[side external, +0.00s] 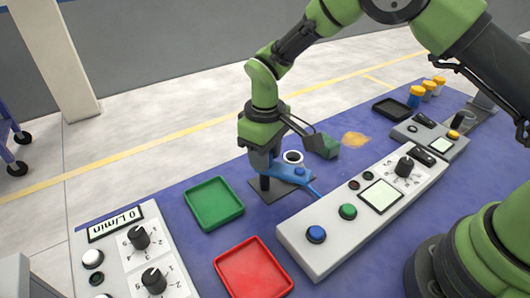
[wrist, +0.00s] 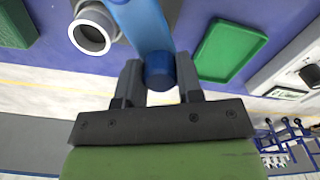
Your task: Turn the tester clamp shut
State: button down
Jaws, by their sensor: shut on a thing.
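The tester clamp is blue, and its long arm (side external: 309,187) stands on a dark base plate (side external: 270,193) in the middle of the blue table. In the wrist view the clamp's handle (wrist: 147,25) runs down to a round blue knob (wrist: 159,72). My gripper (wrist: 160,80) is shut on this knob, with one grey finger on each side.
A long console (side external: 330,225) with buttons and a dial lies close in front of the clamp. A green tray (side external: 214,203) and a red tray (side external: 253,270) lie to the left. Another control panel (side external: 130,260) is at the far left. Yellow-capped jars (side external: 416,97) stand at the back right.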

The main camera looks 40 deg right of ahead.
jog(key=n, duration=0.5)
jog(key=shift+n, duration=0.3)
jog(key=n, duration=0.5)
jog(key=shift+r, duration=0.1)
jog(key=shift+n, duration=0.4)
jog(key=c, duration=0.8)
grip_release()
notch_tip(320, 180, up, 10)
jog(key=shift+f, duration=0.1)
